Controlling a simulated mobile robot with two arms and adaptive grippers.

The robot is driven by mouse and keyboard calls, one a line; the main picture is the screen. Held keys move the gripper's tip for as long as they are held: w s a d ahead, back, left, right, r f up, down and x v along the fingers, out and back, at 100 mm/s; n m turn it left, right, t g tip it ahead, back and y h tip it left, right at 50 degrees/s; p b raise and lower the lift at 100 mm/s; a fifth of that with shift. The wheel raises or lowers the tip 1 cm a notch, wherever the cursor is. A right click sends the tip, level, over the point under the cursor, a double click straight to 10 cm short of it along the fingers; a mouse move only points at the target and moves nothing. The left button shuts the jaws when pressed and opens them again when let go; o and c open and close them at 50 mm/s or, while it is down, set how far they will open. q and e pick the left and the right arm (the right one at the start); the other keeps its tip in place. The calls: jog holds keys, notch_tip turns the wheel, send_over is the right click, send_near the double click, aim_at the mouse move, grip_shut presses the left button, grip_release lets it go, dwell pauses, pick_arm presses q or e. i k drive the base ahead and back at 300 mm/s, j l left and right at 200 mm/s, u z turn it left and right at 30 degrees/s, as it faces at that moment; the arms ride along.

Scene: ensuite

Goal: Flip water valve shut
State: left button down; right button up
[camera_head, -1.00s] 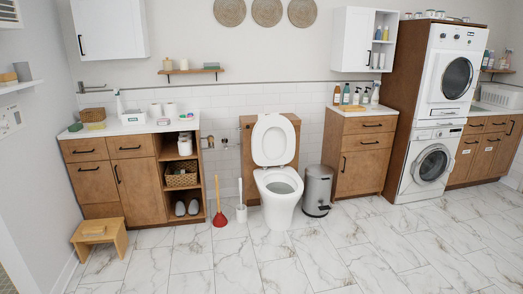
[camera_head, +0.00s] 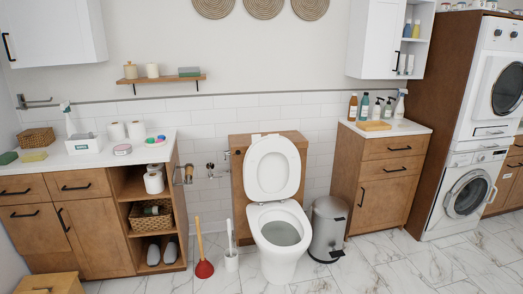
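The toilet (camera_head: 277,207) stands against the back wall with its lid raised. Small metal fittings (camera_head: 211,170) sit on the white wall tiles to its left, between the left cabinet and the wooden panel behind the toilet. One of them looks like the water valve, but it is too small to tell its handle position. A brass-coloured fitting (camera_head: 189,173) shows beside the left cabinet's edge. Neither of my grippers is in view.
A red plunger (camera_head: 205,268) and a white toilet brush holder (camera_head: 231,261) stand on the floor below the fittings. A left cabinet (camera_head: 95,220) and a grey bin (camera_head: 328,230) flank the toilet. Marble floor (camera_head: 385,265) is clear at the front right.

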aim_at(211, 175)
jog(key=i, duration=2.7)
